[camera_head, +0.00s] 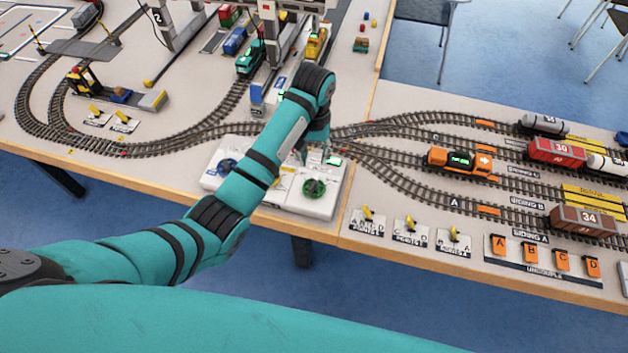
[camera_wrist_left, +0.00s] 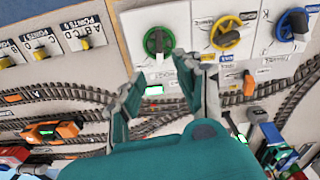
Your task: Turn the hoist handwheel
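A white control panel (camera_head: 325,205) at the table's front edge carries handwheels. The green handwheel (camera_head: 313,188) is on its right part, and the blue handwheel (camera_head: 227,167) is on its left. In the left wrist view the green handwheel (camera_wrist_left: 160,41), a yellow handwheel (camera_wrist_left: 226,33) and the blue handwheel (camera_wrist_left: 293,24) stand in a row. My arm hides the yellow one in the head view. I cannot read which wheel is marked hoist. My left gripper (camera_wrist_left: 173,70) is open and empty, its fingers apart, near the green wheel and not around it. My right gripper is not in view.
Rail tracks (camera_head: 190,137) run behind the panel, and an orange locomotive (camera_head: 460,160) stands on the sidings. Point levers (camera_head: 411,226) and orange uncouple switches (camera_head: 530,252) lie to the right. A teal locomotive (camera_head: 250,59) and crane structures stand behind my arm.

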